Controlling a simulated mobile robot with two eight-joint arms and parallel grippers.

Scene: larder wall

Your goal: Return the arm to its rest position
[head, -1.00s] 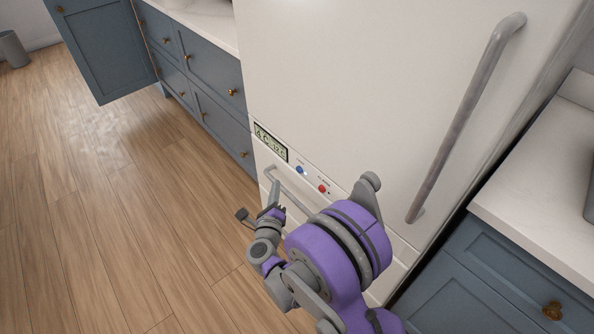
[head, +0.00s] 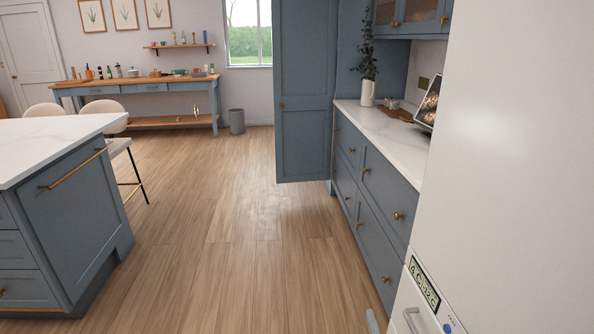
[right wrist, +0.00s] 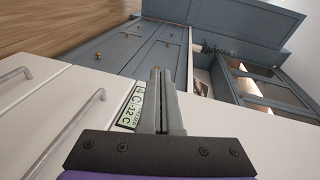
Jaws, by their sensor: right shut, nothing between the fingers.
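My right gripper (right wrist: 161,100) shows in the right wrist view with its two grey fingers together and nothing between them. Its fingertips lie in front of the white fridge's display (right wrist: 127,112), and I cannot tell the gap to it. In the head view only a small grey piece of my right gripper (head: 372,322) shows at the bottom edge, left of the fridge (head: 510,150). The rest of the right arm is out of the head view. My left gripper is in neither view.
Blue drawers (head: 372,205) under a white counter (head: 385,140) run beside the fridge. A tall blue door (head: 305,100) stands out beyond them. A kitchen island (head: 75,215) is on the left. The wooden floor (head: 215,245) between is clear. A fridge handle (right wrist: 65,135) shows near the gripper.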

